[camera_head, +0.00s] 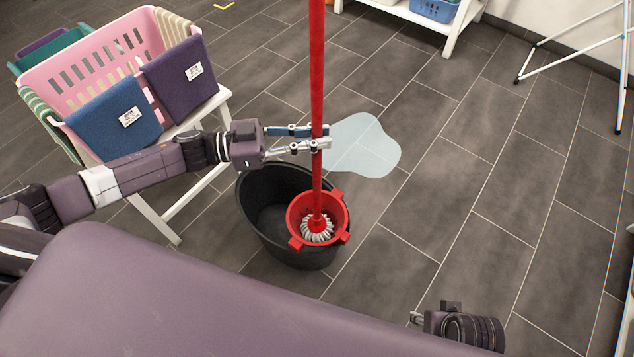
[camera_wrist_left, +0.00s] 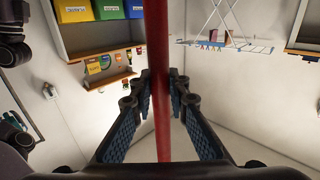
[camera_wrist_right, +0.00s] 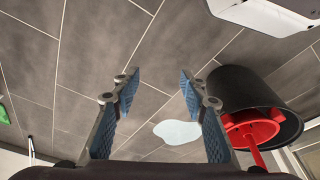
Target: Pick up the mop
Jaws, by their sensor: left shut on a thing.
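The mop has a red handle (camera_head: 317,80) that stands upright, its white stringy head (camera_head: 318,229) inside the red wringer (camera_head: 296,236) of a black bucket (camera_head: 262,228). My left gripper (camera_head: 322,139) is shut on the handle, above the bucket. In the left wrist view the handle (camera_wrist_left: 160,80) runs between the fingers (camera_wrist_left: 160,105). My right gripper (camera_wrist_right: 158,85) is open and empty in its wrist view, with the bucket (camera_wrist_right: 240,90) and wringer to the right of it. In the head view only part of the right gripper shows, at the bottom right.
A pale puddle (camera_head: 362,146) lies on the tiled floor behind the bucket. A pink laundry basket (camera_head: 90,72) with folded towels stands on a white stand (camera_head: 155,215) at left. A white shelf (camera_head: 450,40) and drying rack legs (camera_head: 560,40) are at the back.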

